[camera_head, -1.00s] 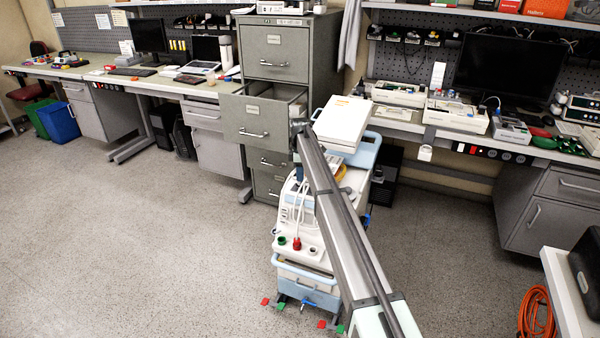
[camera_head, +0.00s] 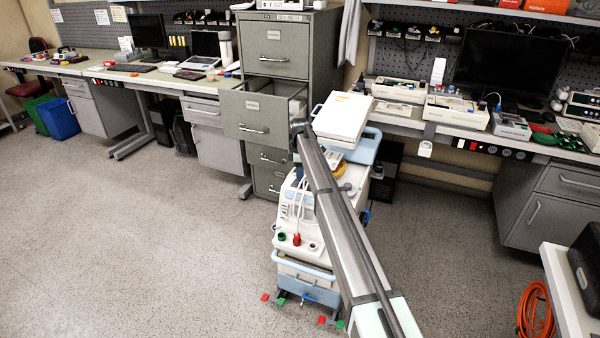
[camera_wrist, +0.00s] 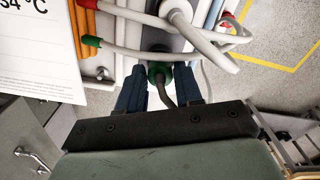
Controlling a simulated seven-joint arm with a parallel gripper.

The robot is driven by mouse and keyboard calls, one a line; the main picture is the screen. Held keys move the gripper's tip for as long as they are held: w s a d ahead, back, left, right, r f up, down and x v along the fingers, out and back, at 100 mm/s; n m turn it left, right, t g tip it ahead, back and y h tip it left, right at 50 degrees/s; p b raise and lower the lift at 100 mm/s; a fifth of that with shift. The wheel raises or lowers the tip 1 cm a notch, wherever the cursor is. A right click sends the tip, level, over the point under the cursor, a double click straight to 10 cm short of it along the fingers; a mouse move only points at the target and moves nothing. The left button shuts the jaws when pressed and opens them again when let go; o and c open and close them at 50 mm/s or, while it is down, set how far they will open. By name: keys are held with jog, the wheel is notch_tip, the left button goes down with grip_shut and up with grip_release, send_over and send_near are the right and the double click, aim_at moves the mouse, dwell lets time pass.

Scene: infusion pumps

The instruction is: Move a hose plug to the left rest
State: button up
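In the wrist view, a green hose plug (camera_wrist: 160,72) with a dark grey hose sits between the two dark blue fingers of my gripper (camera_wrist: 160,80). The fingers lie close on both sides of it; whether they touch it is not clear. Pale hoses run beside it, one with a green end (camera_wrist: 91,41) at the left, and a red end (camera_wrist: 228,21) shows at the right. In the head view, a red plug (camera_head: 297,239) and a green plug (camera_head: 281,237) are on the front of the white pump cart (camera_head: 312,258). My gripper is hidden there. I cannot pick out the left rest.
A grey filing cabinet (camera_head: 275,50) with an open drawer (camera_head: 252,117) stands behind the cart. A white box (camera_head: 342,115) lies on the cart top. A white card (camera_wrist: 38,45) is left in the wrist view. Open floor (camera_head: 130,240) lies left of the cart.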

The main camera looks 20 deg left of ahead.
jog(key=o, duration=0.4)
jog(key=shift+r, duration=0.1)
notch_tip(320, 180, up, 14)
jog(key=shift+f, duration=0.15)
dwell(0.4)
